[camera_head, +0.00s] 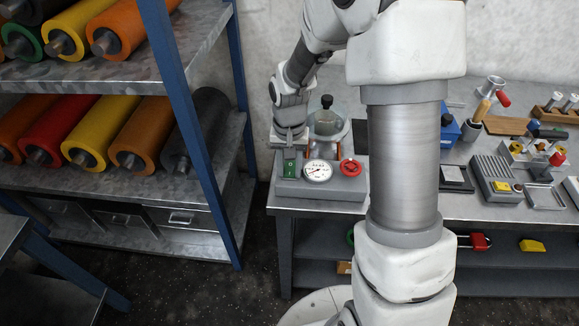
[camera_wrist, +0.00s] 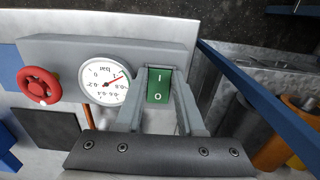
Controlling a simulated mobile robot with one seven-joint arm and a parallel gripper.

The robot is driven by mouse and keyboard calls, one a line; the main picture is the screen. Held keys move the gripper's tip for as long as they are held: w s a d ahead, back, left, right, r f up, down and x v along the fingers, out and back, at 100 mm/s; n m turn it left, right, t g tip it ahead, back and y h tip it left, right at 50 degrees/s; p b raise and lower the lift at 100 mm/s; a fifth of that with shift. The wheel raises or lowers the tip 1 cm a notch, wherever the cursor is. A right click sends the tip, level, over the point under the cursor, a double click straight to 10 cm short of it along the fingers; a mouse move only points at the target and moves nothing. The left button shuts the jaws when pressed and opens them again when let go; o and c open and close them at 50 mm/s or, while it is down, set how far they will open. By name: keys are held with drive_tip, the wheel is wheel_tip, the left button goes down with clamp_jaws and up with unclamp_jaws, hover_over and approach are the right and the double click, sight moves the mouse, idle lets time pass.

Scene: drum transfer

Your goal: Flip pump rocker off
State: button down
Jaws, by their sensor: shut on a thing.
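The pump rocker (camera_wrist: 158,86) is a green switch marked I and O on a grey control box (camera_wrist: 100,47). In the head view, the green rocker (camera_head: 290,170) is at the left end of the box, left of the gauge. My gripper (camera_wrist: 160,90) reaches down to it, with one finger on each side, shut on the rocker. In the head view my gripper (camera_head: 290,150) is just above the box, its fingertips partly hidden. The white pressure gauge (camera_wrist: 104,81) has a red needle pointing off to one side.
A red valve knob (camera_head: 351,167) is right of the gauge. A glass vessel with a black knob (camera_head: 327,115) stands behind the box. The grey workbench (camera_head: 400,212) carries tools to the right. A blue-framed rack (camera_head: 190,110) of coloured rollers stands left.

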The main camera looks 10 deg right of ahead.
drive_tip(key=shift+r, duration=0.1)
drive_tip(key=shift+w+r+g+p, duration=0.2)
drive_tip(key=shift+g+p, duration=0.3)
drive_tip(key=shift+p, duration=0.55)
drive_tip(key=shift+w+d+g+y+p, duration=0.2)
drive_tip(key=shift+g+y+p, duration=0.3)
drive_tip(key=shift+g+p, duration=0.65)
drive_tip(key=c, duration=0.8)
unclamp_jaws()
drive_tip(key=shift+w, duration=0.1)
drive_tip(key=v, duration=1.7)
drive_tip(key=shift+r, duration=0.2)
drive_tip(key=shift+r, duration=0.1)
